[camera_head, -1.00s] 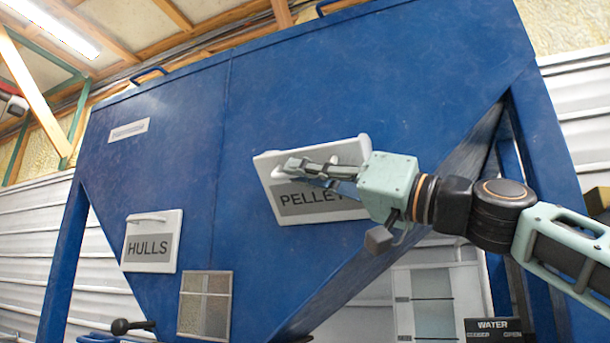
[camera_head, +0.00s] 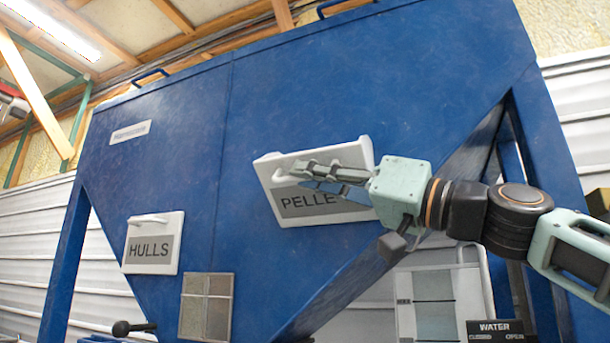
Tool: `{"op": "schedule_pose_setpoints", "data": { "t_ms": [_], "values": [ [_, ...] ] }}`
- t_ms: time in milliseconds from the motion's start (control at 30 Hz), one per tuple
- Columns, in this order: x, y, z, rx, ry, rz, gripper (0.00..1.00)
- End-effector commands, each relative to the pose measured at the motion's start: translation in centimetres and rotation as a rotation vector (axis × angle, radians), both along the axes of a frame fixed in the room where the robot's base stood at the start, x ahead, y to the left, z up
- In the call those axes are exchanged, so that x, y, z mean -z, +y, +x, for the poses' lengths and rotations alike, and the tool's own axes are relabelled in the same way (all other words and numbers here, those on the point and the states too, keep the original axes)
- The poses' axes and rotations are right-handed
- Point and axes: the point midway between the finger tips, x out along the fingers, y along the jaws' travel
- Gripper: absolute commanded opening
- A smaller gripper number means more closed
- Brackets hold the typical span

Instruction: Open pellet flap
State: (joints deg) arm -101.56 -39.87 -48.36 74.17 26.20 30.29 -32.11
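The pellet flap (camera_head: 263,172) is a white-framed panel with a grey "PELLE…" label on the sloped front of the blue hopper. It lies against the hopper face and looks shut. Its white handle bar (camera_head: 353,148) runs along the top. My gripper (camera_head: 300,175) comes in from the right, in front of the flap and just below the handle. Its dark upper finger and bluish lower finger look apart, with nothing seen between them. Whether a finger touches the handle or panel cannot be told. The gripper hides the label's right end and part of the handle.
The blue hopper (camera_head: 300,90) fills the middle of the view. A white "HULLS" flap (camera_head: 150,243) sits lower left, above a small window (camera_head: 207,306) and a black knob (camera_head: 122,328). A "WATER" sign (camera_head: 494,328) and a hopper leg are at the right, near my arm.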

Motion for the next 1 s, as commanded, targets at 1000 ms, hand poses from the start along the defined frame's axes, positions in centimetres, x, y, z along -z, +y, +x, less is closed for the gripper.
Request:
{"op": "schedule_pose_setpoints", "data": {
  "t_ms": [1000],
  "values": [
    [3.8,-8.9,-4.3,0.000,0.000,0.000,0.16]
  ]
}}
